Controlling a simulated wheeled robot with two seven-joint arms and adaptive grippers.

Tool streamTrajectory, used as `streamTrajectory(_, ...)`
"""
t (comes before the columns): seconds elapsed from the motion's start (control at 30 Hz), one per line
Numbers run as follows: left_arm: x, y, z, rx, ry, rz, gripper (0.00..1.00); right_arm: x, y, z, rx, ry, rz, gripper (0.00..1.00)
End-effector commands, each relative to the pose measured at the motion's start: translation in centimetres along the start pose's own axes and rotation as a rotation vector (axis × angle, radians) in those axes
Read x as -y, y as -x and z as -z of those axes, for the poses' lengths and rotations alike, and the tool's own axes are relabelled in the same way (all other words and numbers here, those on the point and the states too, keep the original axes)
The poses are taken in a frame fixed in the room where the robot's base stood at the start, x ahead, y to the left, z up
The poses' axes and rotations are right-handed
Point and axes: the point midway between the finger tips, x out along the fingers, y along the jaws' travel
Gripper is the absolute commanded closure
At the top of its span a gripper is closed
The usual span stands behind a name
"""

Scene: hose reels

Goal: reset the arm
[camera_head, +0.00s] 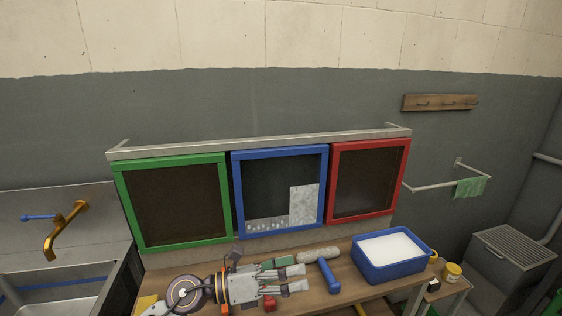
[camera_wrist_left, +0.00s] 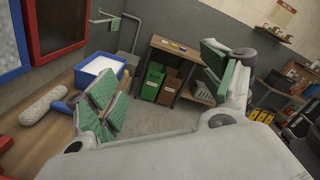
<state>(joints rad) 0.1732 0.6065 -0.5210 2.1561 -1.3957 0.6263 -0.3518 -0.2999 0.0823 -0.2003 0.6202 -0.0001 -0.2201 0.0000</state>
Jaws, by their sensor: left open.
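My left arm reaches in from the bottom left in the head view. Its gripper (camera_head: 291,276) is above the wooden bench top, pointing right, with its fingers spread and nothing between them. In the left wrist view the gripper (camera_wrist_left: 155,88) shows its two green-padded fingers wide apart, with open floor visible between them. A roller with a pale sleeve (camera_head: 318,254) and a blue handle (camera_head: 330,275) lies on the bench just beyond the fingertips. The roller also shows at the left of the wrist view (camera_wrist_left: 42,104). My right gripper is not in view.
Green (camera_head: 178,203), blue (camera_head: 280,190) and red (camera_head: 369,180) framed panels stand behind the bench. A blue tub (camera_head: 390,270) with white contents is at the bench's right. A small red object (camera_head: 270,303) lies near the gripper. A sink tap (camera_head: 65,230) is at left.

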Motion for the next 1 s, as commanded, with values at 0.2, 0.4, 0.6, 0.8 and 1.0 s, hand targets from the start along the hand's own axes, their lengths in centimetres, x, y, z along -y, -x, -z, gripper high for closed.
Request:
streamTrajectory(0.2,0.7,0.7,-4.2,0.254,0.186,0.017,0.18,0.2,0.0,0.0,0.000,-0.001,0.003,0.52)
streamTrajectory(0.4,0.0,2.7,-7.7,0.479,0.370,0.015,0.18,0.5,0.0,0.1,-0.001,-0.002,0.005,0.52)
streamTrajectory(0.6,-1.9,5.5,-10.1,0.696,0.565,-0.005,0.18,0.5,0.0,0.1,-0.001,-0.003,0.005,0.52)
streamTrajectory(0.8,-4.5,8.9,-11.0,0.902,0.768,-0.044,0.18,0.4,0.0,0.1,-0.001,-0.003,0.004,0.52)
streamTrajectory(1.0,-7.6,12.7,-10.3,1.099,0.977,-0.100,0.18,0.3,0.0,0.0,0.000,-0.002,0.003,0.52)
